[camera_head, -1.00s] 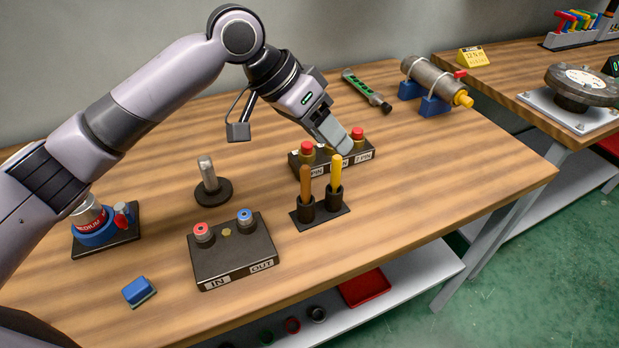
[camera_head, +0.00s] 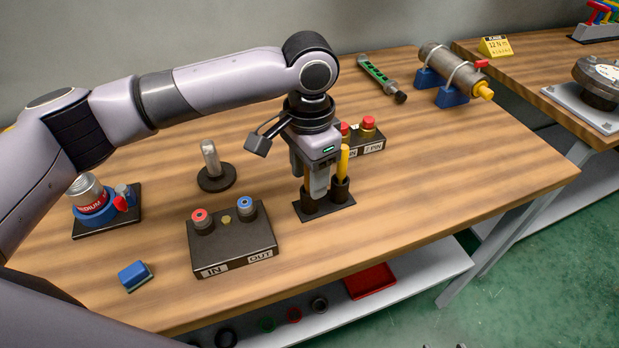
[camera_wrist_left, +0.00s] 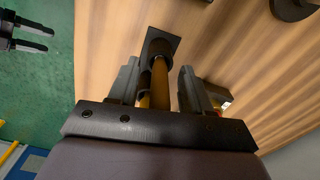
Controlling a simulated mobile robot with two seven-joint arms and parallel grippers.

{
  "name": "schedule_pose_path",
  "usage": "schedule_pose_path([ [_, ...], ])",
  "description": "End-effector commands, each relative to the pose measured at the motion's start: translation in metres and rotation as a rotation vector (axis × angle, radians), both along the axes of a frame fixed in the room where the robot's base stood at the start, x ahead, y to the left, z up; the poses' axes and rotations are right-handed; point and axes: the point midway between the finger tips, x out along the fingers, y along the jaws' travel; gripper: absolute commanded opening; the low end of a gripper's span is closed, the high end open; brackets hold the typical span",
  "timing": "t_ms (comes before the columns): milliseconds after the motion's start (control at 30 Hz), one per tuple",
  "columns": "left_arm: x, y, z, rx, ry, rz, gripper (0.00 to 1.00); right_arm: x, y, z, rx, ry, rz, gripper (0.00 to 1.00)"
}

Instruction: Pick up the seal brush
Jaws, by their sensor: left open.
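Two upright handles, one yellow (camera_head: 343,165) and one brown-orange, stand in black cups on a small dark base (camera_head: 335,207). Which handle is the seal brush I cannot tell by a label. My left gripper (camera_head: 309,185) points down over the left cup, open, and hides the brown-orange handle in the head view. In the left wrist view the brown-orange handle (camera_wrist_left: 160,85) stands between the open fingers (camera_wrist_left: 160,88), with the other handle (camera_wrist_left: 144,92) close beside it. My right gripper (camera_wrist_left: 48,40) shows at the left wrist view's upper left, fingers apart and empty.
A black IN/OUT block (camera_head: 233,245) stands left of the holder. A PIN block (camera_head: 368,138) with red-topped parts is close behind. A metal post (camera_head: 211,160) stands to the left. The wooden table (camera_head: 450,190) is clear on the right.

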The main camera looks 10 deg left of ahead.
Motion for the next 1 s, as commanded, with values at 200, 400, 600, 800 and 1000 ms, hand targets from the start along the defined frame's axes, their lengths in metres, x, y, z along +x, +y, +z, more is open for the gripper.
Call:
schedule_pose_path([
  [200, 0.000, 0.000, -0.005, -0.001, -0.001, 0.000, 0.49, 0.000, 0.000, 0.000, 0.000, 0.000, 0.000, 0.59],
  [400, 0.000, 0.000, -0.005, -0.001, -0.001, 0.000, 0.10, 0.000, 0.000, 0.000, 0.000, 0.000, 0.000, 0.59],
  [600, 0.000, 0.000, -0.005, -0.001, -0.001, 0.000, 0.00, 0.000, 0.000, 0.000, -0.001, 0.000, -0.001, 0.59],
  [800, 0.000, 0.000, -0.003, -0.001, -0.001, 0.000, 0.00, 0.000, 0.000, 0.000, 0.000, -0.001, -0.001, 0.59],
  [1000, 0.001, -0.001, 0.013, -0.003, -0.003, 0.000, 0.00, 0.000, -0.001, 0.001, -0.001, -0.001, 0.000, 0.59],
])
